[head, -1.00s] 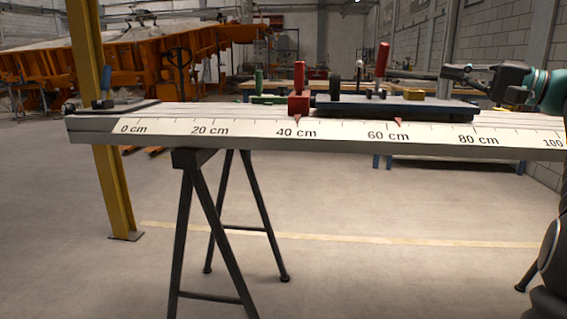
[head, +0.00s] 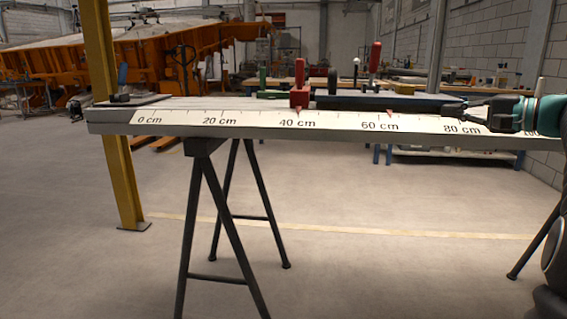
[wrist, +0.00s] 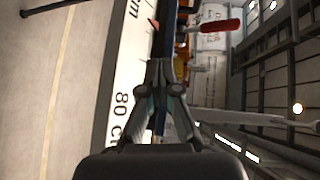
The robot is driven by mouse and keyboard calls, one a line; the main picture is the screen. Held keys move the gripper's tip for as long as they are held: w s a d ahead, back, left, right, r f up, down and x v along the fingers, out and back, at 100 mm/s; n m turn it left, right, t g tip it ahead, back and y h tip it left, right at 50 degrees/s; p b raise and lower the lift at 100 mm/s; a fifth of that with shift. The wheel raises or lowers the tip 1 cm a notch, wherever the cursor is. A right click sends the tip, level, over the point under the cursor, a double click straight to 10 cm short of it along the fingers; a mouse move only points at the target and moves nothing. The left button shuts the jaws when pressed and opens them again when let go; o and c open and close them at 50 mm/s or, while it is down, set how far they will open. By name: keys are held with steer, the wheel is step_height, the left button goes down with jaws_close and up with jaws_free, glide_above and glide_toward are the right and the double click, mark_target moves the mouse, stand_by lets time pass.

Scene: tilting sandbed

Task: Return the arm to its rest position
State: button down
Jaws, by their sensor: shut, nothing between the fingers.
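My gripper (head: 458,108) is at the right in the head view, in front of the ruler's scale near the 80 cm mark. It points left and holds nothing. In the wrist view my gripper (wrist: 160,66) has its fingertips together, beside the long ruler beam (wrist: 115,90) with its printed numbers. The same ruler beam (head: 260,132) runs across the head view on a black trestle. My arm enters from the right edge; much of it is out of view.
A yellow post (head: 112,120) stands at the left. A black trestle (head: 212,200) holds the beam. The floor in front is open.

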steer(key=s+a+f+g+h+p, duration=0.1)
steer(key=s+a+f+g+h, duration=0.3)
steer(key=f, duration=0.6)
steer(key=s+a+f+g+h+p, duration=0.1)
steer(key=s+a+f+h, duration=0.15)
steer(key=s+f, duration=0.45)
steer(key=s+a+f+n+g+h+p, duration=0.1)
steer(key=s+a+f+n+h+p, duration=0.25)
steer(key=s+a, duration=0.45)
steer(key=s+a+f+n+g+h+p, duration=0.25)
steer(key=s+a+f+n, duration=0.2)
steer(key=s, duration=0.65)
steer(key=shift+s+a+r+n+t+y+p, duration=0.2)
steer(key=shift+s+a+r+t+y+p, duration=0.2)
steer(key=shift+a+r, duration=0.2)
steer(key=shift+s+a+r+n+t+y+p, duration=0.2)
steer(key=shift+s+a+r+t+y+p, duration=0.05)
steer(key=shift+s+a+r+t, duration=0.3)
steer(key=shift+w, duration=0.1)
